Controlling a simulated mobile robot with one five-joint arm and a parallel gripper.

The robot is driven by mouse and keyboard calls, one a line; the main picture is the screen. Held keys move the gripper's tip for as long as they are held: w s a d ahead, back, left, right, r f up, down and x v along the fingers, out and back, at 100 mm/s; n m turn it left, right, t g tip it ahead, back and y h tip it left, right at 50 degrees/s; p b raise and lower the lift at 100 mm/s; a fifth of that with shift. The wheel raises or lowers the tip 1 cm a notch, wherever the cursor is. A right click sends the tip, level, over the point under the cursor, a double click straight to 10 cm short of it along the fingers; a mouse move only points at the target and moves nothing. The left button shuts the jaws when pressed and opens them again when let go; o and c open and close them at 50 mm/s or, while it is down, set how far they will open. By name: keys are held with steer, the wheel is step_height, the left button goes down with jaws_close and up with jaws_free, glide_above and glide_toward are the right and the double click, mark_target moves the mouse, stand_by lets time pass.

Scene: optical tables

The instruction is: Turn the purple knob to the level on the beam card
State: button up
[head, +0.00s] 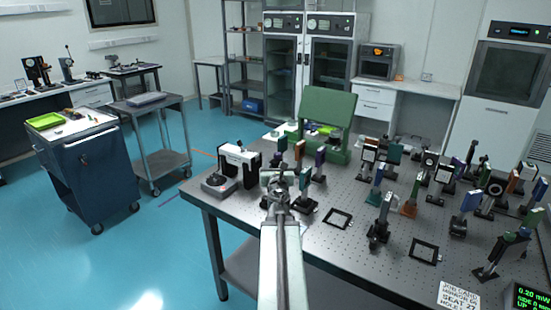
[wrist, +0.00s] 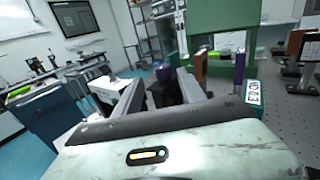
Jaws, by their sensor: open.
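My gripper (head: 278,182) is open above the near left part of the optical table, with its two fingers spread in the wrist view (wrist: 162,85). A small dark piece with a purple top (wrist: 163,72) shows between and beyond the fingers. It may be the purple knob, but it is too small to be sure. A teal-edged card with pale marks (wrist: 253,93) is just right of the right finger; I cannot tell whether it is the beam card. A white printed card (head: 459,296) lies at the table's near edge, its text partly cut off.
The perforated optical table (head: 330,255) carries several upright mounts on its right. A large green stand (head: 327,112) is at the back. A green-text display (head: 527,298) is at lower right.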

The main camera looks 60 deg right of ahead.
steer(key=x, duration=0.7)
steer(key=shift+d, duration=0.5)
steer(key=shift+r, duration=0.1)
jaws_close()
